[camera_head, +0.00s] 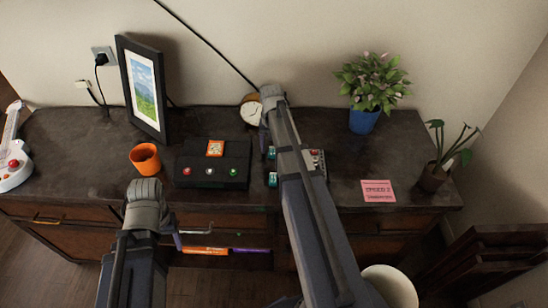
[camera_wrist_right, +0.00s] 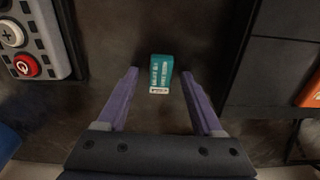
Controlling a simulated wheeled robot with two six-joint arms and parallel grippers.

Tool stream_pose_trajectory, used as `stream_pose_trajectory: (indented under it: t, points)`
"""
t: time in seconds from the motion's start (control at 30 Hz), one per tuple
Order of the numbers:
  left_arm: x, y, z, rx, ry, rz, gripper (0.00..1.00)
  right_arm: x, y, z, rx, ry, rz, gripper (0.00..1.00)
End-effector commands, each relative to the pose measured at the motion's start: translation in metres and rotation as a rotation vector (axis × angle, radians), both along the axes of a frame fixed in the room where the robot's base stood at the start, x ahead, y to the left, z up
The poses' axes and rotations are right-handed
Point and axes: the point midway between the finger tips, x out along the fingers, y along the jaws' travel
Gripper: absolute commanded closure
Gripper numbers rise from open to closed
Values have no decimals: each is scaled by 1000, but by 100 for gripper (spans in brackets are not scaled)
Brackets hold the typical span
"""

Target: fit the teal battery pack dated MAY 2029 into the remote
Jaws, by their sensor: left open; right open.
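My right gripper (camera_wrist_right: 160,74) is open in the right wrist view, with its purple fingers on either side of a small teal battery pack (camera_wrist_right: 160,70). The fingers look apart from it, and its small print is not readable. In the head view two teal packs, one farther back (camera_head: 271,153) and one nearer (camera_head: 273,180), lie left of the grey remote (camera_head: 318,161), partly behind my right arm. The remote (camera_wrist_right: 32,38) also shows at upper left in the right wrist view. My left gripper (camera_head: 192,234) is open and empty before the cabinet's front edge.
A black box (camera_head: 212,163) with coloured buttons and an orange card stands left of the packs. An orange cup (camera_head: 145,158), picture frame (camera_head: 145,86), round clock (camera_head: 251,112), blue-potted plant (camera_head: 364,120) and pink note (camera_head: 378,191) stand or lie around. The dark top right of the remote is partly clear.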

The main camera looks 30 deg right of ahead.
Motion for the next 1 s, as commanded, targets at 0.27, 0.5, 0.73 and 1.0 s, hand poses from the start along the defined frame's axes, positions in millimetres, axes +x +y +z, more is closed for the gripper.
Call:
stream_pose_trajectory:
  t: [0.27,0.5,0.73,1.0]
  points:
    - [0,0,-1,0,0,0,38,0,0,-1,0,0,0,35]
    - [0,0,-1,0,0,0,38,0,0,-1,0,0,0,62]
    - [0,0,-1,0,0,0,38,0,0,-1,0,0,0,88]
    - [0,0,-1,0,0,0,38,0,0,-1,0,0,0,100]
